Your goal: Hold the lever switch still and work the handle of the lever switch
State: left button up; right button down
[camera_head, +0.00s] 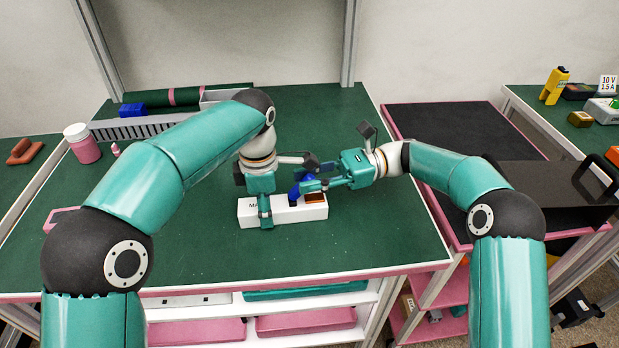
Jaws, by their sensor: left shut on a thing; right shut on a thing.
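The lever switch (286,214) is a white box lying on the green table, with dark lettering at its left end and a brown patch near its right end. Its handle (295,193) is blue and stands up from the top. My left gripper (265,215) points down over the left part of the box and is shut on it. My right gripper (305,186) comes in from the right, above the box, and is shut on the blue handle. The fingers partly hide the handle.
The green tabletop (370,240) is clear in front of the switch. A pink bottle (82,143) stands at the left, and a grey slotted bin (140,130) and a blue block (132,110) are at the back left. A black-topped pink cart (450,130) stands to the right.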

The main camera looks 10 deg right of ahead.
jog(key=shift+d+f+g+y, duration=0.25)
jog(key=shift+g+y, duration=0.05)
jog(key=shift+y, duration=0.4)
jog(key=c, duration=1)
grip_release()
jog(key=v, duration=1.2)
